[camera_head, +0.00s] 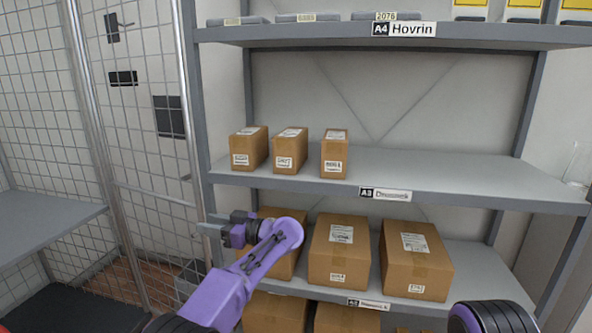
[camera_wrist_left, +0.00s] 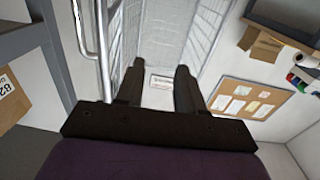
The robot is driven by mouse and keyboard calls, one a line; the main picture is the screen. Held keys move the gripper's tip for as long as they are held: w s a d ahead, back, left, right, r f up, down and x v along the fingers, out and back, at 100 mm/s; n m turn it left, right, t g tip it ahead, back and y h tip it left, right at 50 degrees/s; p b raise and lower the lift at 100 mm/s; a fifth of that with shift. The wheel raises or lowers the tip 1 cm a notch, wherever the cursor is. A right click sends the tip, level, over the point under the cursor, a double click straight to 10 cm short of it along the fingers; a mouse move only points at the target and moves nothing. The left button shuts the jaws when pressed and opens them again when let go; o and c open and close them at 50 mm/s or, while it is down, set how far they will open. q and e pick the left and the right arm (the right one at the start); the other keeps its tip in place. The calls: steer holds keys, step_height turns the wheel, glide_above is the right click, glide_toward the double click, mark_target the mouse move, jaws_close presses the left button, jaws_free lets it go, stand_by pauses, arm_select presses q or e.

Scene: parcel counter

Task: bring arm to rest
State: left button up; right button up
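My purple left arm reaches up in front of the shelf in the head view, with its grey gripper (camera_head: 212,228) pointing left, near the shelf's left post. In the left wrist view the two dark fingers of the left gripper (camera_wrist_left: 158,68) stand apart with nothing between them. My right gripper is not in view; only a dark round part of what looks like my right arm shows at the bottom right of the head view.
A grey shelf (camera_head: 440,178) holds three small boxes (camera_head: 290,152) and, lower, larger boxes (camera_head: 338,252). A wire mesh partition (camera_head: 140,150) stands left of it. A grey surface (camera_head: 40,222) is at far left. A pinboard (camera_wrist_left: 248,97) hangs in the wrist view.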

arm_select(q)
step_height(320, 180, down, 15)
steer(key=w+a+m+t+h+p, duration=0.15)
steer(key=m+t+h, duration=0.3)
steer(key=t, duration=0.55)
steer(key=s+a+f+m+g+h+p, duration=0.3)
steer(key=s+f+h, duration=0.4)
steer(key=s+f, duration=0.8)
steer(key=s+a+f+m+g+h+p, duration=0.1)
steer(key=s+a+f+g, duration=0.15)
steer(key=s, duration=0.85)
steer(key=s+a+f+g+h+p, duration=0.1)
steer(key=s+f+g+p, duration=0.15)
steer(key=s, duration=0.75)
steer(key=s+a+r+g+p, duration=0.1)
steer(key=s+r+g+p, duration=0.1)
steer(key=s, duration=1.1)
step_height(320, 180, up, 2)
steer(key=shift+s+r+g, duration=0.2)
steer(key=shift+s+g, duration=0.15)
steer(key=shift+g, duration=0.35)
